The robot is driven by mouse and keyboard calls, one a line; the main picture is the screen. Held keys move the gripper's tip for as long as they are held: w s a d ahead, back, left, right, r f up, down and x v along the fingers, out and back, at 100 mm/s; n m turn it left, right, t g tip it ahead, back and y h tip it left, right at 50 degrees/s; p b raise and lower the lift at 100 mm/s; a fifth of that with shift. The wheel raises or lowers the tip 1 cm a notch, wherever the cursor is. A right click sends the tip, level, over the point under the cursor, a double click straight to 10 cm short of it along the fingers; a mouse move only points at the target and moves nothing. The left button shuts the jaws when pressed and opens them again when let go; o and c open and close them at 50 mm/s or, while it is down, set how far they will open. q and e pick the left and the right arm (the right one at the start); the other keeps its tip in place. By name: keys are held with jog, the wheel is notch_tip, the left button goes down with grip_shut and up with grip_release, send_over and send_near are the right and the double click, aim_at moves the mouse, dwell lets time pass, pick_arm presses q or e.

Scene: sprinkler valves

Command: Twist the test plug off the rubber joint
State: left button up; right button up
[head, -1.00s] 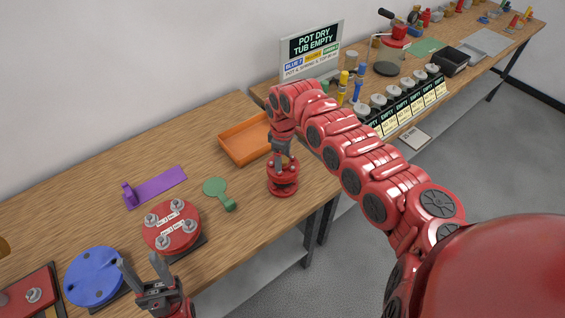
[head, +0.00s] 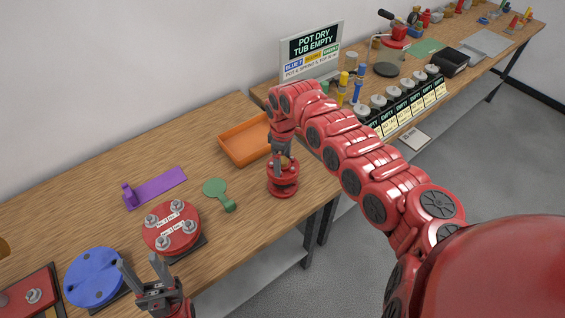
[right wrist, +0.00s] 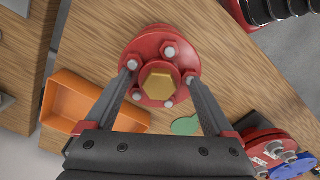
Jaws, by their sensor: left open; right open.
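The rubber joint (head: 283,186) is a red flanged fitting with a ring of bolts, standing upright near the table's right end. The test plug (right wrist: 160,83) is a brass hexagonal head at the centre of its top. My right gripper (head: 284,159) points down over the joint. In the right wrist view its open fingers reach down on either side of the plug, with visible gaps between them and the brass. Whether the fingertips touch the flange or bolts, I cannot tell. My left gripper (head: 138,264) is open and empty at the table's front edge, far left of the joint.
An orange tray (head: 231,155) stands just behind and left of the joint. A green paddle-shaped piece (head: 215,187), a red bolted disc (head: 160,238), a blue disc (head: 85,285) and a purple bracket (head: 162,185) lie to the left. A second bench with canisters stands behind.

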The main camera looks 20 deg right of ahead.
notch_tip(320, 180, up, 5)
jog(key=shift+r+p, duration=0.1)
jog(key=shift+p, duration=0.95)
jog(key=shift+r, duration=0.35)
